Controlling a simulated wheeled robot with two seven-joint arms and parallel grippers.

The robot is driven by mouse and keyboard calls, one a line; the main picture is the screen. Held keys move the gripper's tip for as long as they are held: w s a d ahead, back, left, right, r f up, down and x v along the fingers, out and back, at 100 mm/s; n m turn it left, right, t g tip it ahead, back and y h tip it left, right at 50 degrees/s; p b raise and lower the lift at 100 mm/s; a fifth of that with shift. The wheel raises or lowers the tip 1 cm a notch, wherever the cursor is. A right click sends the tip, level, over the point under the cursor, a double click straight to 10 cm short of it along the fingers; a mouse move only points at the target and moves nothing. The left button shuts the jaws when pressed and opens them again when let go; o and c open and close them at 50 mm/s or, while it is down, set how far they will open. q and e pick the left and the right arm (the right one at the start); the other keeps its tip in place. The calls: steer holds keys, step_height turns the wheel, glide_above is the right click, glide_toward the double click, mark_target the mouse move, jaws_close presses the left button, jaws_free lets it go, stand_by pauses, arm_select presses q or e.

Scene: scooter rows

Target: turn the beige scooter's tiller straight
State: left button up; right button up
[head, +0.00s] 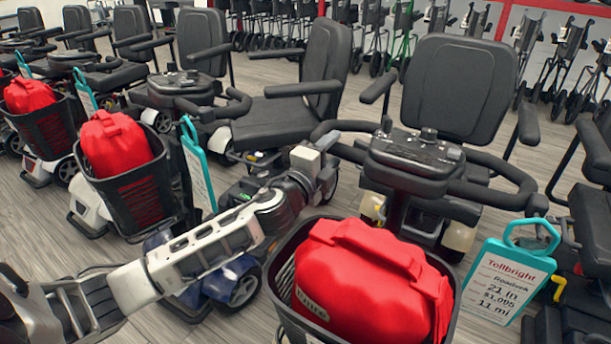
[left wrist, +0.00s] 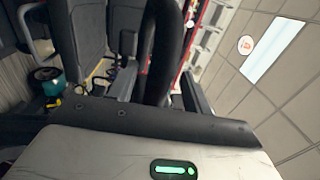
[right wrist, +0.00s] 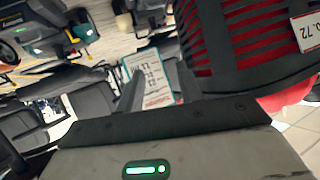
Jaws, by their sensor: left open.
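The nearest scooter shows pale beige covers (head: 459,236) by its wheels. Its black tiller (head: 415,160) has a console and loop handlebars, with the left loop farther from me than the right one. A black basket (head: 452,300) with a red bag (head: 365,285) is at its front. My left gripper (head: 326,142) is at the tiller's left handlebar loop. In the left wrist view a black bar (left wrist: 163,50) shows between the open fingers; contact cannot be told. My right gripper (right wrist: 160,90) is out of the head view; its fingers are apart and hold nothing visible.
A scooter with blue covers (head: 245,282) stands close on the left, beneath my left arm. A teal-framed price sign (head: 508,280) stands to the right of the basket. More scooters fill the row leftward, and folded walkers (head: 560,65) line the back.

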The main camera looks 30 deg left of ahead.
arm_select(q)
steer(key=s, duration=1.2)
steer(key=shift+a+f+b, duration=0.3)
steer(key=shift+a+b, duration=0.05)
steer(key=shift+a, duration=0.1)
